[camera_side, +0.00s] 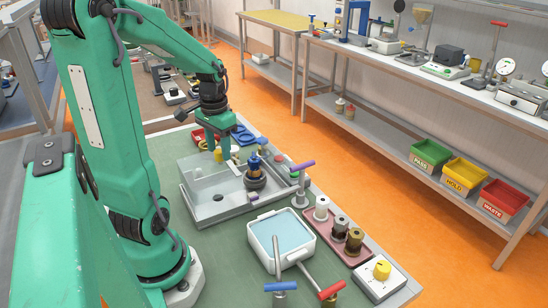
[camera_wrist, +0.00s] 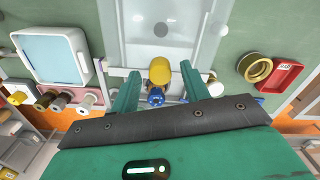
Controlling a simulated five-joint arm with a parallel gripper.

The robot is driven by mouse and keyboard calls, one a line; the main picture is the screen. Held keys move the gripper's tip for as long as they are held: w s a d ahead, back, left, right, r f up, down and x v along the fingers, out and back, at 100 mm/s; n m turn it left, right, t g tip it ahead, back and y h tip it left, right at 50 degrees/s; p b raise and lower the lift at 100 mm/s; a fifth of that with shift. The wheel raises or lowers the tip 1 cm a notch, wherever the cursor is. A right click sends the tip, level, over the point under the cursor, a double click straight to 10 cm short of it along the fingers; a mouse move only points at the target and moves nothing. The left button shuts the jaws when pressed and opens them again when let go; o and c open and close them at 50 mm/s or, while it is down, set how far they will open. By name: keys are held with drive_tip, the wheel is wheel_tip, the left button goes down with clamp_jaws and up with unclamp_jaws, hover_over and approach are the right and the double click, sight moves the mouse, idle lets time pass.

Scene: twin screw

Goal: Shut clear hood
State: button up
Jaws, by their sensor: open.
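The clear hood (camera_side: 203,168) shows as a pale, see-through box with grey edges on the green bench in the side view. A flat pale panel of it (camera_wrist: 160,25) shows at the top of the wrist view, with a dark round spot behind it. Its exact lid angle is hard to tell. My gripper (camera_side: 226,150) hangs at the far side of the hood; I cannot tell whether it touches it. In the wrist view my gripper (camera_wrist: 161,82) is open, with its two green fingers apart. A yellow knob (camera_wrist: 160,70) and a blue part (camera_wrist: 156,98) show between them, not visibly gripped.
A blue-topped dark fitting (camera_side: 254,178) stands at the hood's right. A purple-handled post (camera_side: 300,182), a white tray with blue inside (camera_side: 283,246) and a pink tray of spools (camera_side: 338,232) lie nearer. A red tray (camera_wrist: 287,75) lies right in the wrist view.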

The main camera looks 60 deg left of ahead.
drive_tip(key=shift+f, duration=0.35)
clamp_jaws()
drive_tip(key=w, duration=1.4)
drive_tip(key=shift+w, duration=0.1)
drive_tip(key=shift+c, duration=0.9)
unclamp_jaws()
drive_tip(key=shift+o, duration=0.9)
drive_tip(key=shift+r, duration=0.1)
